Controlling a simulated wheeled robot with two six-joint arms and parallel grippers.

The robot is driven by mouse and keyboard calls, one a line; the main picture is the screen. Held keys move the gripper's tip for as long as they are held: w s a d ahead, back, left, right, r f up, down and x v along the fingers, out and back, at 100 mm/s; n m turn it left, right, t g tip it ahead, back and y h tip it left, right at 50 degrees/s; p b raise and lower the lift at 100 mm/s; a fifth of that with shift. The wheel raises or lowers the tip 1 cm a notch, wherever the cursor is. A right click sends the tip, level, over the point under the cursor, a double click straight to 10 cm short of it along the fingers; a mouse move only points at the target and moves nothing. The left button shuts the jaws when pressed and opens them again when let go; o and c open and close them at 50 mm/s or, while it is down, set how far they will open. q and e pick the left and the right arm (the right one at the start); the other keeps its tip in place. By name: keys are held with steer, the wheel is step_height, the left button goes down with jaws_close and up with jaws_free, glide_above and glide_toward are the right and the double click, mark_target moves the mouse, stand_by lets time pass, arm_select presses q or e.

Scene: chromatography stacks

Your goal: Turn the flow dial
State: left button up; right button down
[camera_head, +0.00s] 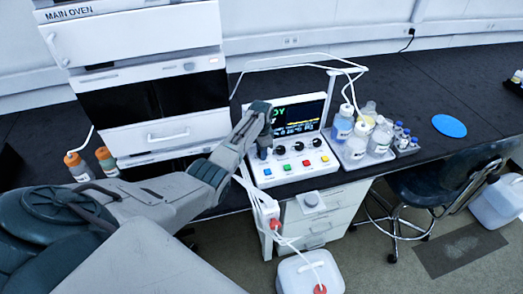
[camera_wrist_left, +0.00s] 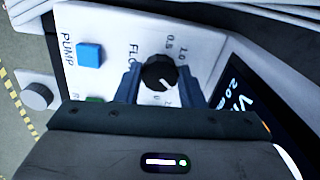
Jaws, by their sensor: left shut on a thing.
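The flow dial (camera_wrist_left: 158,72) is a round black knob with a white pointer line on the white control panel (camera_wrist_left: 205,35), beside printed numbers. My left gripper (camera_wrist_left: 160,84) has one finger on each side of the dial and is shut on it. In the head view my left gripper (camera_head: 263,150) reaches down to the left end of the panel's knob row and hides the dial. Other black knobs (camera_head: 299,146) show to its right. My right gripper is not in view.
Below the knobs is a row of coloured buttons, including a blue one (camera_wrist_left: 90,54) marked PUMP. A dark screen (camera_head: 300,115) stands behind the knobs. Bottles (camera_head: 355,147) stand right of the panel, and a white oven stack (camera_head: 150,130) stands left. A blue disc (camera_head: 449,126) lies on the bench.

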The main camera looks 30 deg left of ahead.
arm_select(q)
steer(key=shift+w+r, duration=0.1)
steer(key=shift+r, duration=0.05)
steer(key=o, duration=1)
step_height(320, 180, up, 11)
steer(key=b, duration=0.2)
stand_by(0.4)
